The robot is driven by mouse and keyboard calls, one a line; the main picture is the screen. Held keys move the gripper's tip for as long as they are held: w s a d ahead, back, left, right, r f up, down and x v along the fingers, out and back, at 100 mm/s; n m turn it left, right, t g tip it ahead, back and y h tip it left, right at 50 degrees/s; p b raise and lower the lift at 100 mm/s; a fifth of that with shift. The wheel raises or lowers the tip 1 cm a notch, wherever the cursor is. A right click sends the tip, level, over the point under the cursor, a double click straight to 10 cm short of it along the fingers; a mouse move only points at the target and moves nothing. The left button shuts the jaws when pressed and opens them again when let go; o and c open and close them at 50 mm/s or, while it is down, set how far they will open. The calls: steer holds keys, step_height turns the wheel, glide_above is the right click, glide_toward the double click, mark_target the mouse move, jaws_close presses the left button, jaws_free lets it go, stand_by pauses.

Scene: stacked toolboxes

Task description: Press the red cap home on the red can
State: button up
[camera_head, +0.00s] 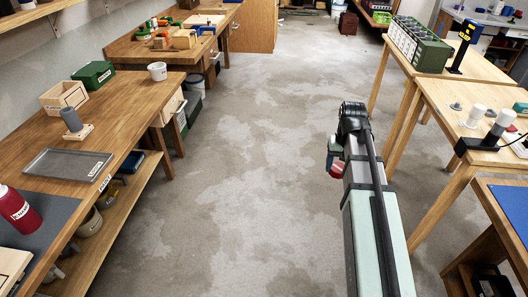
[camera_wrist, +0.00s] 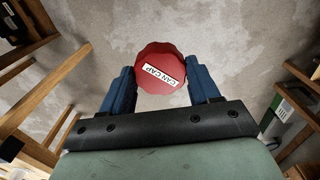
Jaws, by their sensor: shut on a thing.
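The red cap (camera_wrist: 160,66) is round with a ridged edge and a white label reading "CAN CAP". My gripper (camera_wrist: 160,80) is shut on it, with a blue finger at each side. In the head view, the cap (camera_head: 336,171) shows small and partly hidden at the end of my arm, above the open floor. The red can (camera_head: 20,212) stands upright on a dark mat at the near left of the left workbench, with a white label on its side. It is cut by the picture's left edge, far from my gripper. It does not show in the wrist view.
On the left workbench (camera_head: 130,92) are a grey tray (camera_head: 68,165), an open wooden box (camera_head: 65,97), a green box (camera_head: 93,74) and a white cup (camera_head: 157,71). Wooden tables (camera_head: 455,98) stand close on my arm's right. The floor between is clear.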

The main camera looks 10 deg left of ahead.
steer(key=s+a+r+n, duration=0.2)
steer(key=s+a+n, duration=0.1)
steer(key=a, duration=1.2)
steer(key=s+a+r+n, duration=0.2)
steer(key=s+a, duration=0.2)
steer(key=a, duration=1)
steer(key=s+a+r+n, duration=0.2)
steer(key=s+a+n, duration=0.1)
steer(key=a, duration=1.2)
steer(key=s+a+r+n, duration=0.2)
steer(key=s+a+r, duration=0.3)
steer(key=s+a, duration=0.5)
steer(key=s+a+r+n, duration=0.2)
steer(key=s+a+r, duration=0.35)
steer(key=a, duration=0.95)
steer(key=s+a+r+n, duration=0.2)
steer(key=s+a+r, duration=0.1)
steer(key=s+a, duration=0.75)
steer(key=w+a+r+n, duration=0.1)
steer(key=a+r, duration=0.5)
steer(key=a, duration=0.4)
steer(key=shift+w+a, duration=0.15)
steer(key=shift+w, duration=0.1)
steer(key=shift+f, duration=2.8)
